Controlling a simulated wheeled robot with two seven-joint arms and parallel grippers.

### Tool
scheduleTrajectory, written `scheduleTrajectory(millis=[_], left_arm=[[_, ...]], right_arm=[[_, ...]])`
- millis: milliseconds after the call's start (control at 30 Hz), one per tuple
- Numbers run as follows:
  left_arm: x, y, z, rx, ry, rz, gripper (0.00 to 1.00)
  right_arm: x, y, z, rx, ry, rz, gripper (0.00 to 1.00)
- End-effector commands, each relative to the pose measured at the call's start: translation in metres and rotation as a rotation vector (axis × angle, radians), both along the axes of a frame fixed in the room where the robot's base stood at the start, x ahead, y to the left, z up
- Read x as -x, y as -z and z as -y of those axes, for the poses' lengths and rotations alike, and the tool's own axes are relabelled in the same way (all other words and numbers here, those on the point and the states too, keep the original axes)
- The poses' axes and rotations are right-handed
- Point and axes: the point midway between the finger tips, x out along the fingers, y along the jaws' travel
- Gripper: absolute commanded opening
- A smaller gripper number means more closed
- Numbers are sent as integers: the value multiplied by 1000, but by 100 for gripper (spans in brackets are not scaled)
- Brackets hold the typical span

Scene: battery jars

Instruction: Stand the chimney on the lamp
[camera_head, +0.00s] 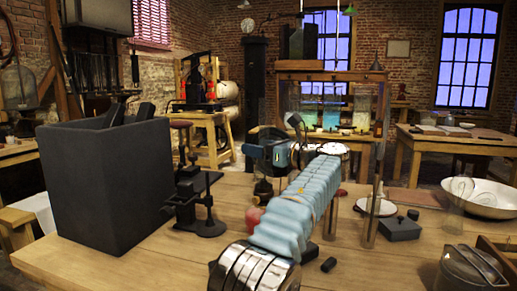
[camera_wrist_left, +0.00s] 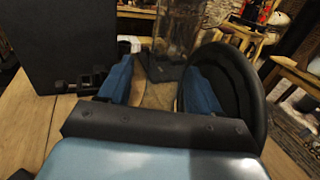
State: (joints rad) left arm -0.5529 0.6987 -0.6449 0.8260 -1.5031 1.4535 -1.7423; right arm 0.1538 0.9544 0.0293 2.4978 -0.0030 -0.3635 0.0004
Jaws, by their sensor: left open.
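My left gripper (camera_head: 277,155), with blue finger pads, is open over the middle of the table. In the left wrist view its fingers (camera_wrist_left: 158,82) are apart, with bare wood between them. A clear glass cylinder (camera_wrist_left: 180,28) with a dark base (camera_wrist_left: 163,66) stands beyond the fingertips; I cannot tell whether it is the chimney or the lamp. A small brass-coloured piece (camera_head: 263,187), possibly part of the lamp, shows under the gripper, mostly hidden. Another clear glass cylinder (camera_head: 454,196) stands upright at the right. My right gripper is not in view.
A large dark box (camera_head: 105,185) and a black clamp stand (camera_head: 195,205) stand at the left. Upright glass edges (camera_head: 372,212) and a dark block (camera_head: 400,228) are right of my arm. A white bowl (camera_head: 487,197) and a metal pot (camera_head: 468,268) occupy the right side.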

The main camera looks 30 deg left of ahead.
Motion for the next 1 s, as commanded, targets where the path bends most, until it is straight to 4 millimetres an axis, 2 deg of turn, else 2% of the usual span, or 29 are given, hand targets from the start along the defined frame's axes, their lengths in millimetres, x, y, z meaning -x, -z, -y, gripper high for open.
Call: scheduleTrajectory(millis=[300,500,700,1000], left_arm=[[9,-1,67,-1,5,-1,63],[15,-1,102,-2,3,0,63],[18,0,114,-1,1,0,63],[18,0,114,-1,1,0,63]], right_arm=[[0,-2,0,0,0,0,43],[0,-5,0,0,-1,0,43],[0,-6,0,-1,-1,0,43],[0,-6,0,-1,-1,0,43]])
